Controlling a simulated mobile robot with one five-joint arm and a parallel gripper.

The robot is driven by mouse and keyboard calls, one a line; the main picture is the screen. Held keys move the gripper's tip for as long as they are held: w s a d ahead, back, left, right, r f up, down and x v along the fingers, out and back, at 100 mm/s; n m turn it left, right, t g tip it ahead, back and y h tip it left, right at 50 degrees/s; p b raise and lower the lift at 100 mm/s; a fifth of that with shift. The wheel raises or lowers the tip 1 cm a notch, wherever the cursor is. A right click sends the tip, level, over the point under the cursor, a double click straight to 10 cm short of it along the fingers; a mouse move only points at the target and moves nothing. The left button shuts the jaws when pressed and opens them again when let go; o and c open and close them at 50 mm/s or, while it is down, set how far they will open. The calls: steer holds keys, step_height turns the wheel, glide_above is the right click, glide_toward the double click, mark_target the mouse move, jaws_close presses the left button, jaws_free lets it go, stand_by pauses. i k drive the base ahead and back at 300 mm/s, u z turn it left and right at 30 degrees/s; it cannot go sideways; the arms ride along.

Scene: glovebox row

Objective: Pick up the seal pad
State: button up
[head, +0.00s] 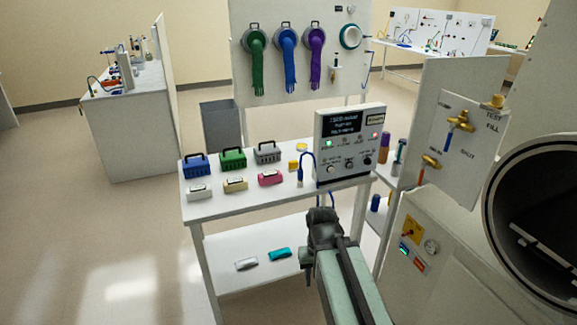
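I cannot tell for sure which thing is the seal pad. A small yellow piece (301,147) lies flat at the back of the white bench top (228,208), left of the control box (348,145). A yellow block (293,165) sits in front of it. My gripper (320,214) is dark and hangs before the bench's front right edge, apart from the yellow pieces. Its fingers are too dark and small to show whether they are open or shut.
Blue (196,166), green (233,158) and grey (267,152) baskets stand behind white, tan and pink boxes. A teal packet (280,254) and a grey-white packet (246,264) lie on the lower shelf. A valve panel (455,130) and round chamber (535,215) stand right. Floor at left is clear.

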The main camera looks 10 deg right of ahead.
mark_target(293, 165)
steer(key=i, duration=1.35)
steer(key=z, duration=0.05)
